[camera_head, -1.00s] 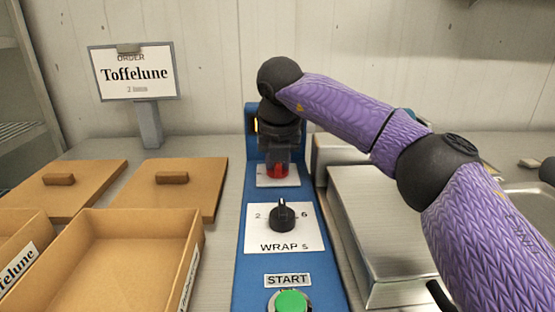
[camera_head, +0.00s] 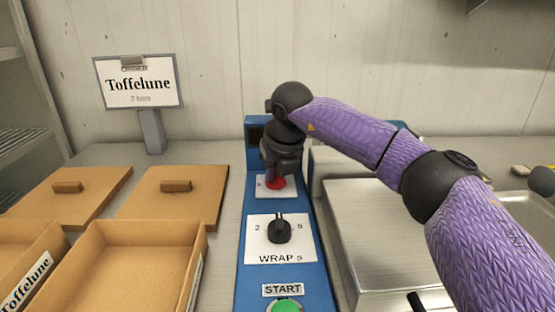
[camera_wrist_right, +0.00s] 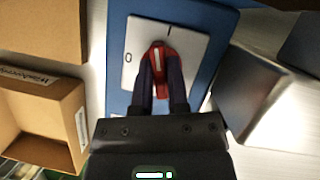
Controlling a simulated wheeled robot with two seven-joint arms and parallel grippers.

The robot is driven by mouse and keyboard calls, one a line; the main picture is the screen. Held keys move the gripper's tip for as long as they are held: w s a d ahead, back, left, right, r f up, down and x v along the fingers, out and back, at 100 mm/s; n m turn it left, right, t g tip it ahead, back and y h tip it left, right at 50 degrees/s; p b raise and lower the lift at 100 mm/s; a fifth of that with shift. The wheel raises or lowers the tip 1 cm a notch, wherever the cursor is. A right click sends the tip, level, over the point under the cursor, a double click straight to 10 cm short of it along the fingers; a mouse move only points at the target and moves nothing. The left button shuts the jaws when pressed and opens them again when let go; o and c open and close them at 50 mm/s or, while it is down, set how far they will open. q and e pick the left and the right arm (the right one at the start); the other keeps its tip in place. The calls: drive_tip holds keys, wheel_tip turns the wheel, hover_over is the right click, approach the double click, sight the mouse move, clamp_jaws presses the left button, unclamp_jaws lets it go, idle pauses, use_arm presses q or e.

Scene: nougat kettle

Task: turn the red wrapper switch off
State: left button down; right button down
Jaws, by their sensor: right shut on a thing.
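The red wrapper switch (camera_head: 276,183) sits on a white plate at the far end of the blue control panel (camera_head: 242,250). In the right wrist view the red switch (camera_wrist_right: 160,52) stands on its white plate (camera_wrist_right: 135,75), which has a 0 at its left and a short mark at its upper right. A pale line runs along the switch, pointing roughly up the picture. My right gripper (camera_wrist_right: 160,78) is shut on the switch, one dark finger on each side. In the head view my right gripper (camera_head: 276,172) hides part of it. My left gripper is not in view.
Nearer on the panel are a black WRAP knob (camera_head: 279,231) and a green START button (camera_head: 284,307). Open cardboard boxes (camera_head: 130,270) and lids (camera_head: 195,205) lie left. An order sign (camera_head: 138,82) reads Toffelune. A metal box (camera_head: 370,220) stands close on the right.

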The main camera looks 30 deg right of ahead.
drive_tip(key=n+p, duration=0.1)
drive_tip(key=n+y+p, duration=0.1)
drive_tip(key=n+p, duration=0.1)
drive_tip(key=shift+r+n, duration=0.25)
drive_tip(key=shift+n, duration=0.05)
drive_tip(key=shift+n+y+p, duration=0.6)
drive_tip(key=shift+n+p, duration=0.05)
drive_tip(key=shift+n, duration=0.25)
drive_tip(key=shift+d+f+n, duration=0.1)
drive_tip(key=shift+f+n, duration=0.1)
drive_tip(key=shift+n, duration=0.7)
drive_tip(key=shift+w+f+n+g+y, duration=0.1)
drive_tip(key=shift+n+g+y, duration=0.35)
drive_tip(key=shift+n, duration=0.35)
drive_tip(key=shift+n+y+b, duration=0.3)
drive_tip(key=shift+n+y, duration=0.05)
drive_tip(key=shift+n, duration=0.45)
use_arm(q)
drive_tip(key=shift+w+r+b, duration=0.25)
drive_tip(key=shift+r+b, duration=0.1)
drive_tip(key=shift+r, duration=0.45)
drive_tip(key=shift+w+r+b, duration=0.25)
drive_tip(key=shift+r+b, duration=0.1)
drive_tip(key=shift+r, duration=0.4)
use_arm(e)
drive_tip(key=shift+n+g, duration=0.45)
drive_tip(key=shift+n, duration=0.55)
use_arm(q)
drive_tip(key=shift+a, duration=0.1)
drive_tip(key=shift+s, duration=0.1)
